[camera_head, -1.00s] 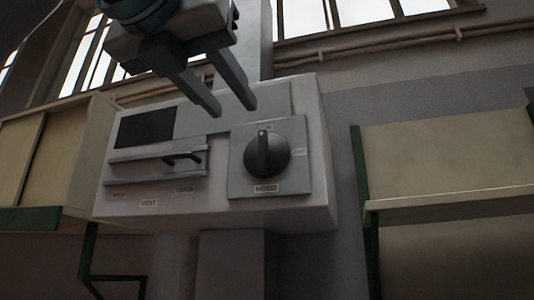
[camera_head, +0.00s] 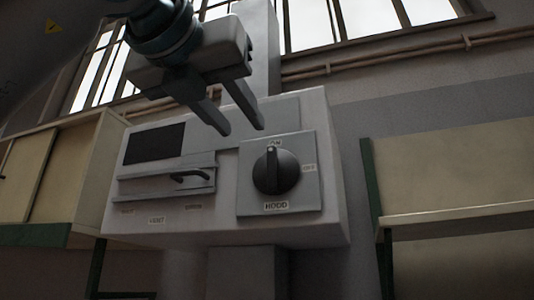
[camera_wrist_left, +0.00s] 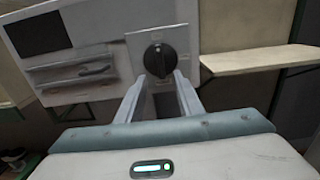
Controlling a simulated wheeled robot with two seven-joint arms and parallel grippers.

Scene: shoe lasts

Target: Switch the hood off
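The hood switch is a black round knob (camera_head: 276,170) on a grey square plate (camera_head: 301,196) labelled HOOD, on the right of a pale control box (camera_head: 335,205). Its grip ridge stands upright, towards the label at the top; another label is at its right. My left gripper (camera_head: 243,132) is open and empty, above and left of the knob in the head view and apart from it. In the left wrist view the knob (camera_wrist_left: 158,60) shows just beyond the fingertips (camera_wrist_left: 161,78), roughly between them. My right gripper is not in view.
Left on the box are a dark panel (camera_head: 155,144) and a slider with a black handle (camera_head: 191,177). A cabinet (camera_head: 70,170) stands at the left and a shelf (camera_head: 455,212) at the right. A pipe (camera_head: 400,53) runs along the wall above.

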